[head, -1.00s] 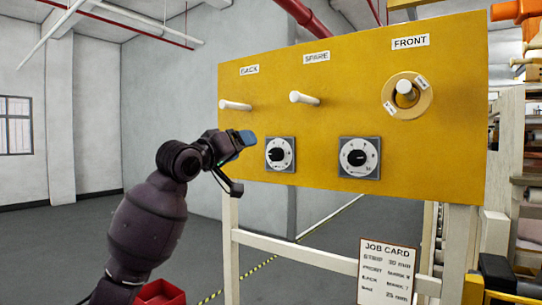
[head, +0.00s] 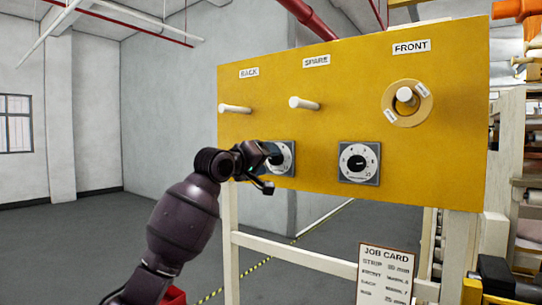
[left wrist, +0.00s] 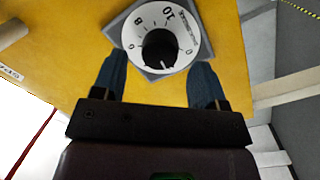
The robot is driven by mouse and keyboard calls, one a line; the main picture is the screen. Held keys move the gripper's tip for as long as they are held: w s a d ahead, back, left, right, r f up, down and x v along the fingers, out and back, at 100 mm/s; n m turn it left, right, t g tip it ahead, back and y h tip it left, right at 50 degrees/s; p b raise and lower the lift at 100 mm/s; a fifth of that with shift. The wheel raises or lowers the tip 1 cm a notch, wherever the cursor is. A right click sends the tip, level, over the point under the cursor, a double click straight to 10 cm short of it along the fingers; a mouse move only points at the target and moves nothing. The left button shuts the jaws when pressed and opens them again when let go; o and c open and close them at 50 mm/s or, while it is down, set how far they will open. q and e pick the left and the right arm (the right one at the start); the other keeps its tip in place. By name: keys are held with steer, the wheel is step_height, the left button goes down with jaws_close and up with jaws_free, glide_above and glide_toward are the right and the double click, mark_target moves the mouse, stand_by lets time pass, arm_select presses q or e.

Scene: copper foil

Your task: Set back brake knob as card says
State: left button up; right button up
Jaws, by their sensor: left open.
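The back brake knob (left wrist: 160,48) is black, on a white numbered dial (head: 287,158) on a grey square plate below the BACK label (head: 249,72). My left gripper (head: 272,170) is in front of this dial and hides its left part. In the left wrist view the open fingers (left wrist: 158,82) point at the dial, one on each side of its lower part, with the knob between and beyond them. Contact cannot be told. A white pointer line shows on the knob's lower side. The job card (head: 386,275) hangs low at the right; its small print is blurred. My right gripper is not in view.
A second dial (head: 358,162) sits to the right on the yellow panel (head: 440,130). White pegs stick out under BACK (head: 235,109) and SPARE (head: 304,103). A peg with a round collar (head: 407,116) is under FRONT. Open floor lies left.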

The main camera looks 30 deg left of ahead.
arm_select(q)
steer(key=shift+w+d, duration=0.15)
steer(key=shift+w, duration=1)
steer(key=shift+c, duration=0.3)
steer(key=c, duration=0.9)
steer(key=shift+o, duration=0.2)
